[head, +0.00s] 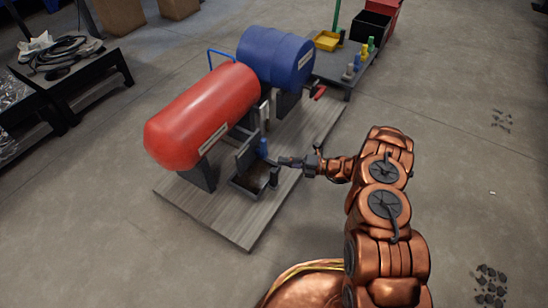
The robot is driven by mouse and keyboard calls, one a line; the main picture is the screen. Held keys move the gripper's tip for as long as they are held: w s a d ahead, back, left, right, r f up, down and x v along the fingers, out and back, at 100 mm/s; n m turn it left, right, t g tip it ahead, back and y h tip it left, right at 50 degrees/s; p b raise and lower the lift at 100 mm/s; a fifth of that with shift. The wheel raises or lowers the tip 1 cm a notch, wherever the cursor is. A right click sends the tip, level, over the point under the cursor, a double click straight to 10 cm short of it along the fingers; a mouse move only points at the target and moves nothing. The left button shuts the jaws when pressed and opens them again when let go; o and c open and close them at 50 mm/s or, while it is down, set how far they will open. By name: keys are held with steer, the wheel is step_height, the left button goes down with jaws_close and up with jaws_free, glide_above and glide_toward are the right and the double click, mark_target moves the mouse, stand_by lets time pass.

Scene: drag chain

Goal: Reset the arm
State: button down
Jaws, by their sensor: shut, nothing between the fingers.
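My copper-coloured arm reaches in from the lower right of the head view. My gripper (284,161) is at its end, small in the picture, shut and empty. It points left, close to a small blue upright part (263,147) on a dark bracket beside the red tank. Whether it touches that part cannot be told.
A low cart (333,67) with a yellow bin (328,41) and several small coloured bottles stands behind. Black and red crates are at the top. A dark table (75,72) with coiled cable is at left. The floor on the right is clear apart from dark debris.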

steer(key=shift+s+d, duration=0.2)
steer(key=shift+d, duration=0.35)
stand_by(0.4)
